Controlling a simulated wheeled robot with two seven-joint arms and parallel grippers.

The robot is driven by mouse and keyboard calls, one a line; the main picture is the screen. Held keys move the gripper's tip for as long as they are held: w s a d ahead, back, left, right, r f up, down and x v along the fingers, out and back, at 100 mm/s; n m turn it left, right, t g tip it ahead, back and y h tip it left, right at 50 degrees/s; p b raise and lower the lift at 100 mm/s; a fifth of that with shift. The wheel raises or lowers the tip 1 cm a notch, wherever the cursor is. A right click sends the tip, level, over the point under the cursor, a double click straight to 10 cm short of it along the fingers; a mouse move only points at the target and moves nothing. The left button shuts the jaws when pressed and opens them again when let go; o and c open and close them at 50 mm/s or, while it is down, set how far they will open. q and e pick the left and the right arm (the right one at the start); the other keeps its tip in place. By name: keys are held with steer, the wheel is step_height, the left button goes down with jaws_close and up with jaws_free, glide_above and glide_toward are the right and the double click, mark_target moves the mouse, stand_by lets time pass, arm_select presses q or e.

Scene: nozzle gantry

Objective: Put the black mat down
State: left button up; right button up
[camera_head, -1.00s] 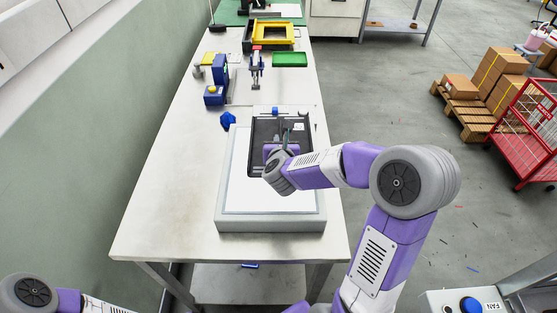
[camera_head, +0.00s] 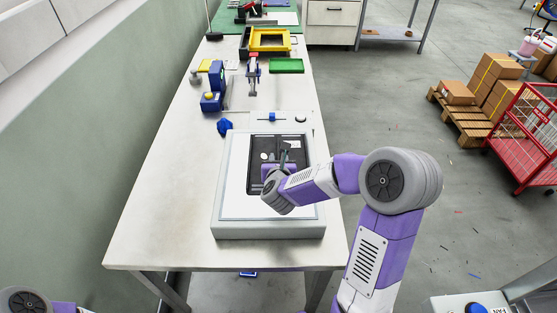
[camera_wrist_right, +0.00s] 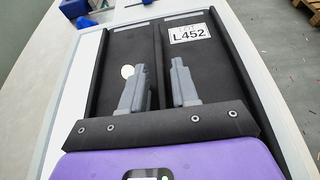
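The black mat (camera_head: 257,180) looks like a shallow black tray with raised edges and a thin middle ridge. It lies on the white top of a grey frame on the bench. In the right wrist view the mat (camera_wrist_right: 205,75) bears a white L452 label (camera_wrist_right: 190,33) and a small pale disc (camera_wrist_right: 128,71). My right gripper (camera_head: 286,150) is over the mat. In the wrist view its two fingers (camera_wrist_right: 160,66) stand apart on either side of the ridge, with gaps visible beside it. My left gripper is out of view; only part of that arm shows at lower left.
A wall rises at left. The near-left bench is clear.

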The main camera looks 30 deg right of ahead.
steer(key=shift+o, duration=0.7)
